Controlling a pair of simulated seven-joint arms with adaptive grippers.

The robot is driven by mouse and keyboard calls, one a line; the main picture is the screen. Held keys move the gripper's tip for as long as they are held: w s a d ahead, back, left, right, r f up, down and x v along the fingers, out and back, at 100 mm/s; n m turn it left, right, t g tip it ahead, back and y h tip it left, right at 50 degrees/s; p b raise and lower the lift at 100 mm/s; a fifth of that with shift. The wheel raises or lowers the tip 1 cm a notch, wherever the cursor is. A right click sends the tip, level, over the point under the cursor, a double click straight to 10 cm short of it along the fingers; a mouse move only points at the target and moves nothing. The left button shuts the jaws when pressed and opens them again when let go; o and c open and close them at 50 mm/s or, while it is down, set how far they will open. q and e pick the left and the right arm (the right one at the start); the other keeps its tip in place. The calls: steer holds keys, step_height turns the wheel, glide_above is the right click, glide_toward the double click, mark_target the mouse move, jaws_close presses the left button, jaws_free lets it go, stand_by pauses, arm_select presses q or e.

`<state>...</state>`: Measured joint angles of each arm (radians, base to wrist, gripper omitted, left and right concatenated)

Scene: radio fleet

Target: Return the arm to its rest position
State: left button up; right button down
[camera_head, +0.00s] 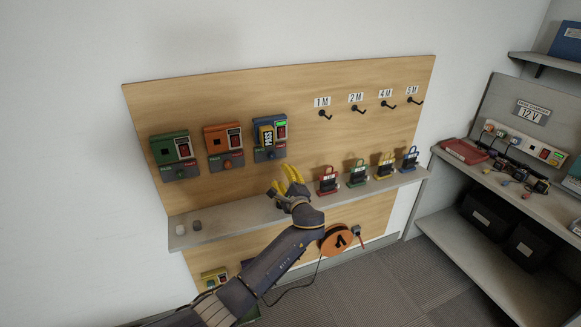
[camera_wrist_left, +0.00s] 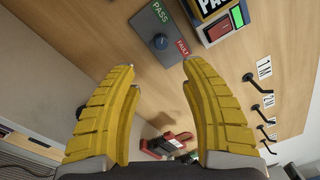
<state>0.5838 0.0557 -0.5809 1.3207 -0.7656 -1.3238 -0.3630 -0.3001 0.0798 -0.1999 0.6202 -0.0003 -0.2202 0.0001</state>
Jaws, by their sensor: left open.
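My left arm comes up from the bottom of the head view. Its gripper (camera_head: 290,182) has yellow fingers and is in front of the wooden board (camera_head: 270,98), just above the grey shelf (camera_head: 240,219). In the left wrist view the two yellow fingers (camera_wrist_left: 158,75) stand wide apart with nothing between them. Beyond the fingertips is the grey panel with a dark knob (camera_wrist_left: 160,41) and PASS and FAULT labels, below the blue tester (camera_head: 268,140). The gripper does not touch it. My right gripper is not in view.
Green (camera_head: 173,148) and orange (camera_head: 223,139) testers hang left of the blue one. Red (camera_head: 327,182), green (camera_head: 358,174), yellow (camera_head: 385,167) and blue (camera_head: 410,160) items stand on the shelf to the right. An orange reel (camera_head: 335,240) hangs below. A side bench (camera_head: 545,208) stands at right.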

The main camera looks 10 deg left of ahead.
arm_select(q)
steer(key=s+a+f+n+g+h, duration=0.1)
steer(key=s+a+f+n+g, duration=0.2)
steer(key=s+f, duration=0.65)
steer(key=s+a+f+n+g+h, duration=0.25)
steer(key=s+f, duration=0.45)
steer(key=s, duration=0.6)
steer(key=s+a+n+g+h, duration=0.1)
steer(key=s+a+n, duration=0.15)
steer(key=s, duration=1.15)
steer(key=s+a+n+g+h, duration=0.15)
steer(key=s+a, duration=0.25)
steer(key=s, duration=1.1)
steer(key=s+d+f+n+g+h, duration=0.1)
steer(key=d+f+g, duration=0.15)
steer(key=f, duration=1.35)
steer(key=s+d+f+g+h, duration=0.1)
steer(key=d+f, duration=0.2)
steer(key=f, duration=1.2)
steer(key=s+f+n+g+h, duration=0.1)
steer(key=s+f+n+g, duration=0.1)
steer(key=s+f, duration=1.9)
steer(key=shift+s+f+n+g+h, duration=0.3)
steer(key=shift+s+n+g+h, duration=0.1)
steer(key=shift+s+n, duration=0.15)
